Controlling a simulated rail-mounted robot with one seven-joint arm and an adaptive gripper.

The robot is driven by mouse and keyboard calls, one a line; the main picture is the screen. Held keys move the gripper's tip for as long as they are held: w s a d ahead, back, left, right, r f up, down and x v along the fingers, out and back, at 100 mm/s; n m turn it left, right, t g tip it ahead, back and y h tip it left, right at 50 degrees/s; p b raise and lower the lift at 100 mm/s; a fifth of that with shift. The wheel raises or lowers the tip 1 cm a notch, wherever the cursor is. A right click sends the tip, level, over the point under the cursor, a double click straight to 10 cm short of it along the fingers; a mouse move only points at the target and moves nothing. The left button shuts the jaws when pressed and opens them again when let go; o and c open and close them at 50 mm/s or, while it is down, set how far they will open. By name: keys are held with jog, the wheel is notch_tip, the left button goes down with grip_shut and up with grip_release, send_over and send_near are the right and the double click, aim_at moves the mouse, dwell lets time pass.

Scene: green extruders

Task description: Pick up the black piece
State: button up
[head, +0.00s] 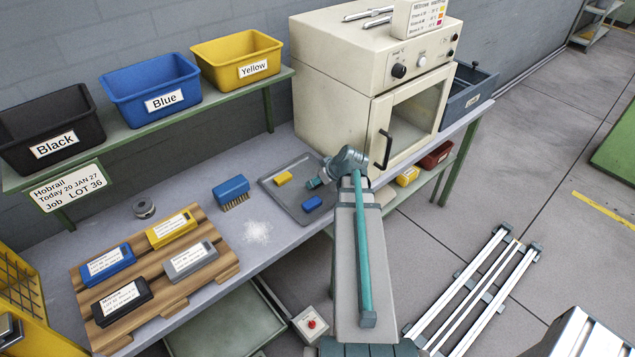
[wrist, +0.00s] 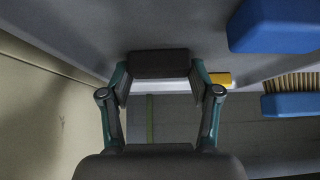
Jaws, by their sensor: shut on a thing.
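The black piece (wrist: 158,63) shows in the wrist view as a dark block between the two teal fingers of my gripper (wrist: 158,78). The fingers are shut on it, one at each side. In the head view my gripper (head: 316,183) is at the right part of the grey tray (head: 296,217), mostly hidden by my arm, and the black piece cannot be made out. I cannot tell whether the piece is clear of the tray. A yellow piece (head: 283,178) and a blue piece (head: 312,204) lie on the tray.
The cream oven (head: 345,75) stands close to my gripper at the back right. A blue brush (head: 231,189) lies left of the tray. A wooden board (head: 215,238) holds labelled blocks. Black (head: 50,130), blue (head: 150,87) and yellow (head: 237,58) bins stand on the shelf.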

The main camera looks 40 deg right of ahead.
jog(key=shift+r, duration=0.15)
jog(key=shift+r+b, duration=0.55)
jog(key=shift+r, duration=0.2)
jog(key=s+a+r+b, duration=0.3)
jog(key=s+r+b, duration=0.4)
jog(key=b, duration=0.1)
jog(key=shift+r, duration=0.35)
jog(key=s+a+r+b, duration=0.2)
jog(key=s+b, duration=0.3)
jog(key=b, duration=0.3)
jog(key=shift+s+a+r, duration=0.3)
jog(key=shift+s+r, duration=0.1)
jog(key=shift+r, duration=0.35)
